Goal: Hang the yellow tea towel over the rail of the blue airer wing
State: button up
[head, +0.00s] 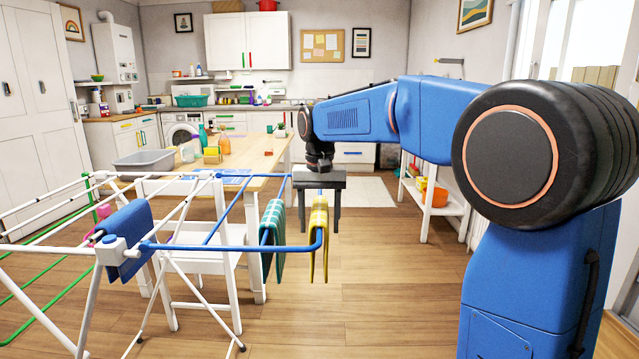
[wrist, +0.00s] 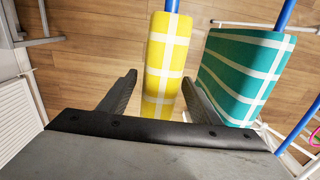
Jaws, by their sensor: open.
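The yellow tea towel (head: 319,238) with white checks hangs folded over the blue rail (head: 205,246) near the right end of the blue airer wing. In the wrist view the towel (wrist: 165,65) runs down between my two fingers, with the blue rail (wrist: 173,5) emerging from its top. My gripper (head: 320,222) is open and points down at the towel, with one finger on each side of it. In the wrist view my gripper (wrist: 162,90) shows gaps beside the towel. The towel's lower part is hidden by the gripper body in that view.
A green checked towel (head: 273,238) hangs just left of the yellow one, close to my right finger in the wrist view (wrist: 240,72). A blue cloth (head: 126,235) hangs farther left on the airer. A white chair (head: 205,262) and wooden table (head: 245,155) stand behind. Floor at right is clear.

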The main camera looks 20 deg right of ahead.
notch_tip(320, 180, up, 13)
jog(key=shift+f, duration=0.1)
jog(key=shift+r, duration=0.2)
jog(key=shift+s+d, duration=0.1)
jog(key=shift+s, duration=0.25)
jog(key=s+d+f+n+t, duration=0.1)
jog(key=s+d+f+t, duration=0.1)
jog(key=s+f, duration=1)
jog(key=s+d+f+n+t, duration=0.2)
jog(key=s+d+f, duration=0.2)
jog(key=s+f, duration=0.9)
jog(key=s, duration=0.7)
jog(key=shift+s+d+n+t, duration=0.3)
jog(key=shift+s+d+t, duration=0.05)
jog(key=shift+d+t, duration=0.05)
jog(key=shift+r, duration=0.1)
